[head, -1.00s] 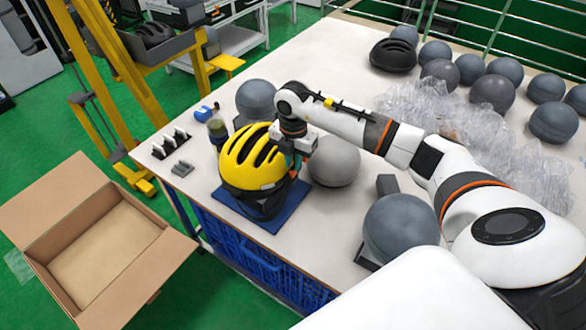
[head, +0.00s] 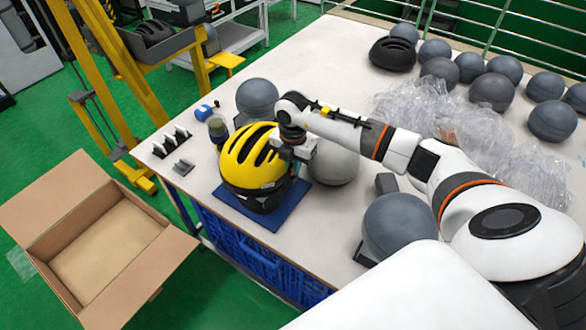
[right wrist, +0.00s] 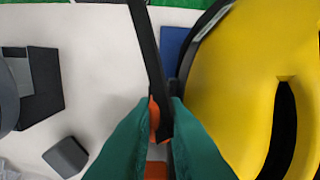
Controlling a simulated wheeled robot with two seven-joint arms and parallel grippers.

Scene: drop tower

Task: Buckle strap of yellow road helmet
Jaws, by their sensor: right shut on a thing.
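The yellow road helmet (head: 250,155) with black vents sits upright on a dark base on a blue mat (head: 285,215) near the table's left edge. It fills the right side of the right wrist view (right wrist: 235,70). My right gripper (right wrist: 165,112) is shut on a black strap (right wrist: 147,50) with orange pieces by it, beside the helmet's side. In the head view my right gripper's body is at the helmet's right side; its fingertips are mostly hidden there. I cannot tell whether the strap's ends are joined. My left gripper is not in view.
A grey ball-like form (head: 335,165) stands close behind my right gripper. More grey forms (head: 400,228) and crumpled clear plastic (head: 450,120) lie to the right. A black helmet (head: 393,55) is at the back. An open cardboard box (head: 150,270) stands left of the table.

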